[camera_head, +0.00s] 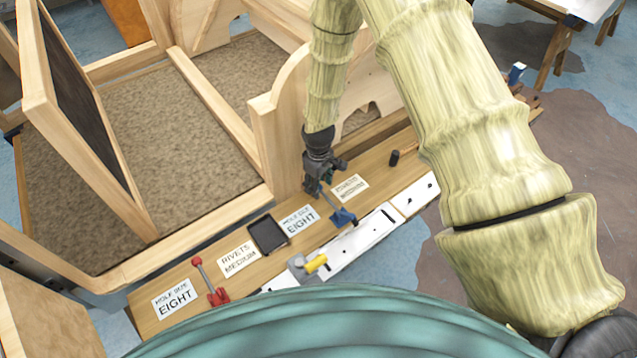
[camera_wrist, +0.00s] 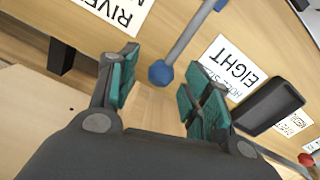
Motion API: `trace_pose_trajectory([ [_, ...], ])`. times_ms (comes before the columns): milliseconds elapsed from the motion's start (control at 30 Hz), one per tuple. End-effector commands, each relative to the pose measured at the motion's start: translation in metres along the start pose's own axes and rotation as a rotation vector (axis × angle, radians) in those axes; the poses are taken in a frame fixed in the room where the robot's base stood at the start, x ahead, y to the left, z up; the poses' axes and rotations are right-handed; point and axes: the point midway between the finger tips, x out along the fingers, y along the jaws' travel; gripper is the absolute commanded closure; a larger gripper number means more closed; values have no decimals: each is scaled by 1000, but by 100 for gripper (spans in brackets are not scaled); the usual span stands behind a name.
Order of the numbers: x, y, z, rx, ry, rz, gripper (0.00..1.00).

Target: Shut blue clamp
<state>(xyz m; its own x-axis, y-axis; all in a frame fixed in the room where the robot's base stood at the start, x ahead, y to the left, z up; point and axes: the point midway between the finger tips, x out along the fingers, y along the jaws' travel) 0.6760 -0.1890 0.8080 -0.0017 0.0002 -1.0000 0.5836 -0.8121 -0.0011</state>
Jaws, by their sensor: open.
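The blue clamp (camera_head: 343,217) stands on the wooden bench beside the white rail, near a "HOLE SIZE EIGHT" label. In the wrist view its grey rod runs from a blue part at the top edge (camera_wrist: 220,4) down to a blue knob (camera_wrist: 161,73). My gripper (camera_head: 318,187) is above the bench, just behind and left of the clamp. In the wrist view my gripper (camera_wrist: 160,86) has its teal pads apart, with the knob showing in the gap between them. No contact with the knob is clear. In the head view my gripper hides part of the clamp's handle.
A red clamp (camera_head: 217,296) with a raised handle stands at the bench's left. A black tray (camera_head: 268,235) lies between labels. A yellow-handled item (camera_head: 315,263) sits by the white rail (camera_head: 362,240). A wooden frame (camera_head: 277,135) rises behind the bench.

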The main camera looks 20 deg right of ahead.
Motion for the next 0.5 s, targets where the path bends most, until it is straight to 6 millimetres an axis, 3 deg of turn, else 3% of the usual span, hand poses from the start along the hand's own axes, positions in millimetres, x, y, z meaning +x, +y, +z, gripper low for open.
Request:
trace_pose_trajectory([
  [500, 10, 0, 0, 0, 0, 0, 51],
])
